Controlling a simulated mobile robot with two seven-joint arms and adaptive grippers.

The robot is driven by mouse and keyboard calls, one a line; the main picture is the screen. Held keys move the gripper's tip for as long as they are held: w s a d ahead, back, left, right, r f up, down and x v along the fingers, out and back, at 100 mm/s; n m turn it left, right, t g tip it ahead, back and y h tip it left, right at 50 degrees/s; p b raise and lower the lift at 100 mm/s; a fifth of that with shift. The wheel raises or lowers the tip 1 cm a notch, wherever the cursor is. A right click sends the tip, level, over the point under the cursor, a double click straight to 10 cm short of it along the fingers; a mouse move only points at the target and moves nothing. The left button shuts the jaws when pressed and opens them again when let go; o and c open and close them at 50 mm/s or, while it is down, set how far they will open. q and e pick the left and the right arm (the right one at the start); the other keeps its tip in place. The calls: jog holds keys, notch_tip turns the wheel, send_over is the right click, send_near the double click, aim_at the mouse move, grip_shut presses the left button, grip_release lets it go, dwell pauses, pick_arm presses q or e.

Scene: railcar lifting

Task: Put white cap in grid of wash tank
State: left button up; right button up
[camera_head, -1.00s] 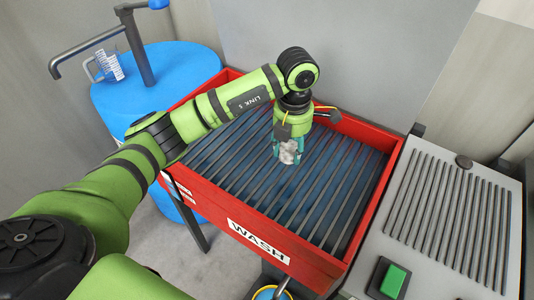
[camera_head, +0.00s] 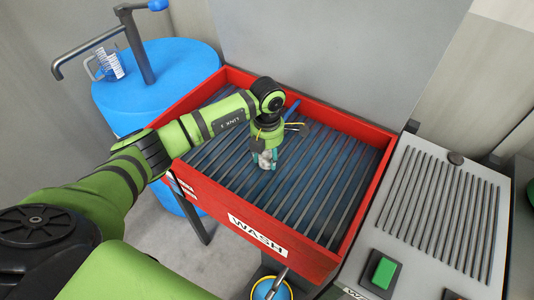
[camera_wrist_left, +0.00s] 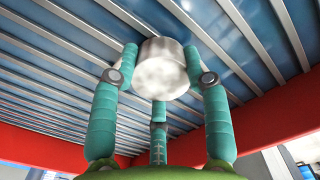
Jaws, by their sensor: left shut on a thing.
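The white cap (camera_wrist_left: 160,68) is a short pale cylinder held between the teal fingers of my left gripper (camera_wrist_left: 160,85) in the left wrist view. In the head view my left gripper (camera_head: 265,160) points down over the grid, with the whitish cap (camera_head: 266,159) at its fingertips. The wash tank (camera_head: 262,243) is a red box marked WASH. Its grid (camera_head: 318,190) of grey parallel bars lies over blue. The cap is over the left-middle part of the grid; I cannot tell whether it touches the bars. My right gripper is not in view.
A blue barrel (camera_head: 190,65) with a pump handle stands at the back left. A grey slatted unit (camera_head: 440,215) with a green button (camera_head: 384,271) adjoins the tank on the right. A bucket (camera_head: 270,290) sits below the front. The grid's right part is clear.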

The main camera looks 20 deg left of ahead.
aim_at(267, 155)
pick_arm(q)
jog(key=shift+f, duration=0.2)
jog(key=o, duration=0.9)
jog(key=shift+r, duration=0.1)
jog(key=shift+r, duration=0.25)
jog(key=shift+w+r, duration=0.1)
jog(key=shift+r, duration=0.2)
notch_tip(267, 155, up, 11)
jog(key=b, duration=0.3)
jog(key=shift+r, duration=0.15)
